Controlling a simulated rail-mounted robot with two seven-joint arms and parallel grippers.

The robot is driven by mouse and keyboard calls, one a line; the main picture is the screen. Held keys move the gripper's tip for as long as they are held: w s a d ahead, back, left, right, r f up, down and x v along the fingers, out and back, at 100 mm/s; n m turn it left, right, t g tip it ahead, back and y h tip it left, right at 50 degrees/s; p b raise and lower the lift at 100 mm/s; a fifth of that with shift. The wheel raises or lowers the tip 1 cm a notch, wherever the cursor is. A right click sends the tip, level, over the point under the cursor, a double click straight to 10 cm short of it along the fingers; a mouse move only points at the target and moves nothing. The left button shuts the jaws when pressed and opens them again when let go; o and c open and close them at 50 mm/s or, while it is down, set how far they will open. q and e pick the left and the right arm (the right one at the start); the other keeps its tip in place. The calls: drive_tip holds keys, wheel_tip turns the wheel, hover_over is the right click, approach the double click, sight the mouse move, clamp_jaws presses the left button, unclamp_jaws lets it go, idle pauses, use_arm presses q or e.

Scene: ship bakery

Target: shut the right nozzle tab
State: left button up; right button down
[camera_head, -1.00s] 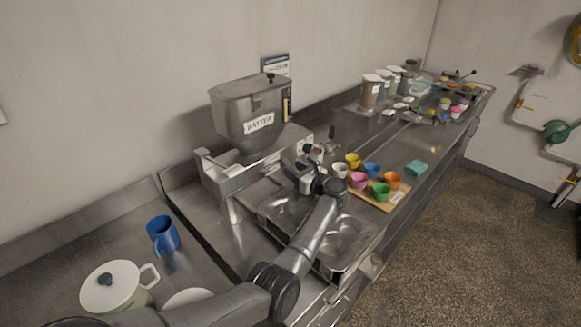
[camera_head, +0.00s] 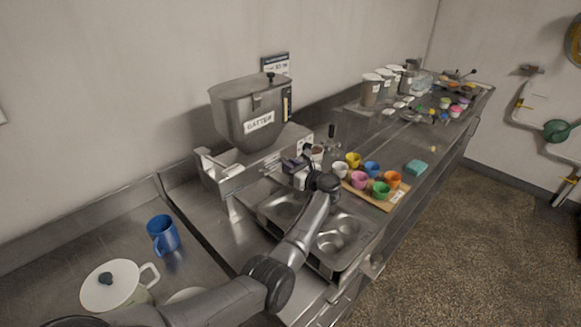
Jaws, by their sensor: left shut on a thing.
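The batter dispenser (camera_head: 250,115), a grey metal hopper labelled BATTER, stands on a metal stand against the wall. Its front right end, with a pale control panel (camera_head: 305,143), is where the nozzle tabs would be seen, but they are tiny and mostly hidden by my gripper. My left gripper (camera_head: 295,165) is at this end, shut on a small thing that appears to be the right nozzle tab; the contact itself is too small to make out. My right gripper is not in view.
A metal tray with wells (camera_head: 345,262) lies below my left arm. Coloured cups stand on a wooden board (camera_head: 362,192) to the right. A blue mug (camera_head: 162,236) and a lidded pot (camera_head: 112,287) stand at the left. The counter beyond the board is partly clear.

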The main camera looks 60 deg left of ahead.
use_arm(q)
clamp_jaws()
drive_tip(key=shift+r, duration=0.1)
wheel_tip(320, 180, up, 2)
drive_tip(key=h, duration=0.3)
drive_tip(key=t+h+p, duration=0.1)
drive_tip(key=h, duration=0.3)
drive_tip(key=shift+r+t, duration=0.2)
drive_tip(key=shift+t, duration=0.1)
drive_tip(key=shift+a+r+t+h, duration=0.1)
drive_tip(key=shift+r+t+h, duration=0.2)
drive_tip(key=shift+h, duration=0.9)
